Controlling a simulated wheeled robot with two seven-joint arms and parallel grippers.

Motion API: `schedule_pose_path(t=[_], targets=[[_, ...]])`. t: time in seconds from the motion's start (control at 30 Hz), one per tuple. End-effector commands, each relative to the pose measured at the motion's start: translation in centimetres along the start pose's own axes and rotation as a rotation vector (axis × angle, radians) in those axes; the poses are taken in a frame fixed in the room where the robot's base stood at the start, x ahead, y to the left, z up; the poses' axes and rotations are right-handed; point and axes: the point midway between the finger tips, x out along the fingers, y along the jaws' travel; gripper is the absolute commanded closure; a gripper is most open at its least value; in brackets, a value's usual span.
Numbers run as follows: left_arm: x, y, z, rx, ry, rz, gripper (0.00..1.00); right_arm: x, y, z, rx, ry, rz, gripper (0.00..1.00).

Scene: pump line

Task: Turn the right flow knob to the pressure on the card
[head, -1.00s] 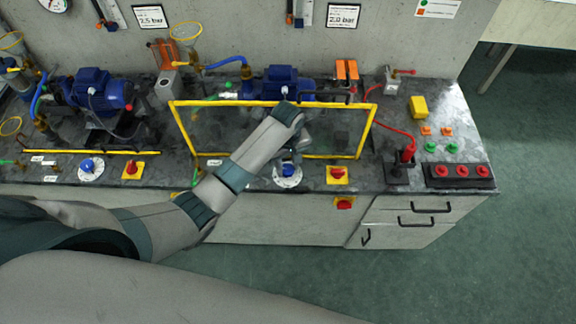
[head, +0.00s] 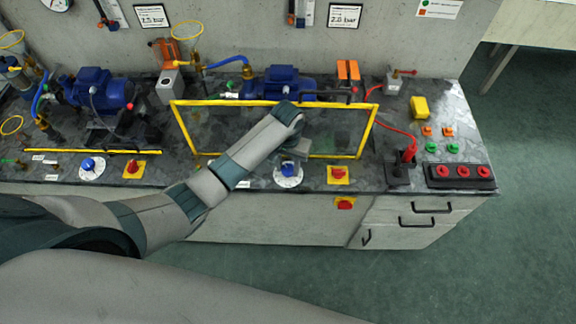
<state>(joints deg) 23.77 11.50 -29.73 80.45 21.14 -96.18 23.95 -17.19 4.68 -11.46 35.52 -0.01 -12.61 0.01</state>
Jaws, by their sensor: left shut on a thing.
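The right flow knob (head: 288,170) is a blue knob on a white round dial at the bench's front, below the yellow-framed clear guard (head: 340,157). My left gripper (head: 290,163) points down at it from above and is shut on it. The gripper body and wrist hide part of the knob's back, and the pointer and dial marks are too small to read. The right card (head: 345,15) on the wall reads 2.0 bar. My right gripper is not in view.
A yellow-and-red switch (head: 338,174) sits just right of the knob. A red lever (head: 409,152) and a red-button box (head: 460,175) stand farther right. A second blue knob (head: 88,165) is at left, under a card (head: 152,16) reading 2.5 bar. Blue pump (head: 270,82) stands behind the guard.

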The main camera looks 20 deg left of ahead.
Motion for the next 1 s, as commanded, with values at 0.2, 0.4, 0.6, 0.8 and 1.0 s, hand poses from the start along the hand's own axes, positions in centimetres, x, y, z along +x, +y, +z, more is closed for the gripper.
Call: schedule_pose_path(t=[0.2,0.4,0.6,0.8,1.0], targets=[[-0.1,0.0,-0.11,0.031,0.003,0.0,0.86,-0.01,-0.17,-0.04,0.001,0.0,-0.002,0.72],[-0.11,0.0,-0.12,0.033,0.003,0.0,0.86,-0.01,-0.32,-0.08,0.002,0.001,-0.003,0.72],[-0.11,-0.01,-0.11,0.032,0.003,0.0,0.47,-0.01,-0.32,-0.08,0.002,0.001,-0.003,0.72],[-0.06,-0.01,-0.06,0.032,0.002,0.0,0.45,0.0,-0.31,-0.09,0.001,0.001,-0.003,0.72],[-0.2,0.0,-0.07,0.032,0.002,0.0,0.45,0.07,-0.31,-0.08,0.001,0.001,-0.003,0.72]])
